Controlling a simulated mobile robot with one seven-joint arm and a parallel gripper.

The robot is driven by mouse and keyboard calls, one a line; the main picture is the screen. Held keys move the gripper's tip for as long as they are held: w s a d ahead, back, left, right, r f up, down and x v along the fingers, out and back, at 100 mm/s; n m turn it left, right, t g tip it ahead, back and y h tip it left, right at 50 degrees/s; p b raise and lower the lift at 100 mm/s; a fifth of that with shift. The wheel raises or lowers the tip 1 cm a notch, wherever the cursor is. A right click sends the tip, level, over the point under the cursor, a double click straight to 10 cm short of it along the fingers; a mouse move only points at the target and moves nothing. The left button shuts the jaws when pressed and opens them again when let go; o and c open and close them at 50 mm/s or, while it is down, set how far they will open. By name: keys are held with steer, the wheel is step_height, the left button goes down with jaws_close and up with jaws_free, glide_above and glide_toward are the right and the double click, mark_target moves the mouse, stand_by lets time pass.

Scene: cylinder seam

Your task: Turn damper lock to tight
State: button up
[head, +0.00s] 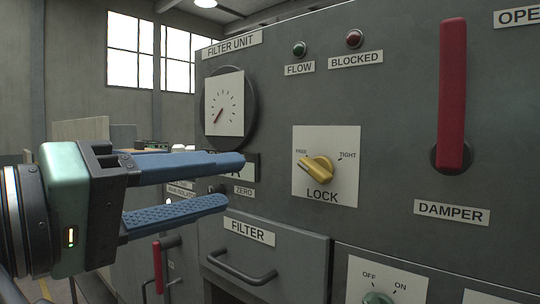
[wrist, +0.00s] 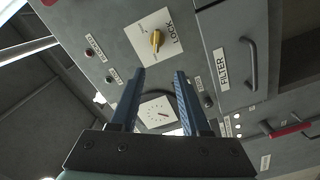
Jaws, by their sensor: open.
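The damper lock is a yellow knob (head: 316,169) on a white plate (head: 339,180) marked FREE on the left, TIGHT on the right and LOCK below. The knob's narrow end points up-left, towards FREE. The knob also shows in the wrist view (wrist: 156,40), beyond the fingertips. My gripper (head: 236,182) has two blue fingers, spread apart and empty. It is left of the lock plate in the head view, in front of the panel and clear of the knob. Nothing hides the knob.
A red damper handle (head: 452,95) stands upright right of the lock. A round gauge (head: 226,106) is on the upper left. A filter drawer (head: 270,262) with a protruding bar handle is below. A green knob (head: 378,299) is at the bottom edge.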

glide_toward(307, 168)
steer(key=x, duration=0.9)
steer(key=shift+d+p, duration=0.1)
steer(key=shift+p, duration=0.2)
jaws_close()
